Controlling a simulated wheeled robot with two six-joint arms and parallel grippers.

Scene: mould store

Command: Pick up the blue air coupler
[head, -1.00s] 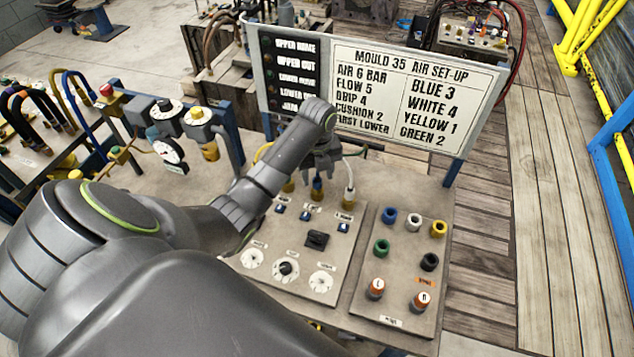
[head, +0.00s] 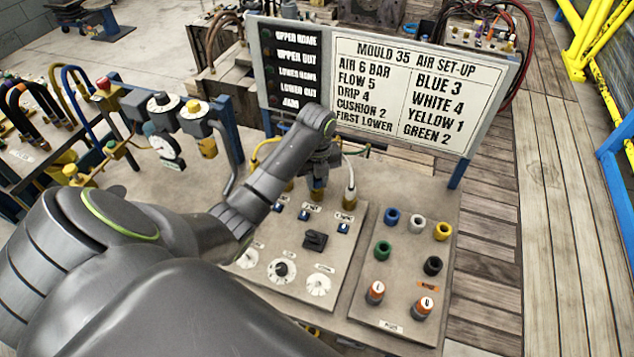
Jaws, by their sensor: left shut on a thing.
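My left gripper (head: 321,172) points down over the middle fitting of the row at the back of the sloping control panel. It is shut around the blue air coupler there, which the fingers now almost wholly hide. The brass fitting (head: 318,194) shows just below the fingers, so the coupler still appears to be at its fitting. I cannot tell whether it is loose from it. My right gripper is not in view.
A white-hosed fitting (head: 349,195) stands close to the right. The right plate holds coloured sockets, including a blue socket (head: 391,216), and orange-topped knobs. A set-up board (head: 420,85) rises close behind the gripper. A gauge (head: 165,148) stands left of the arm.

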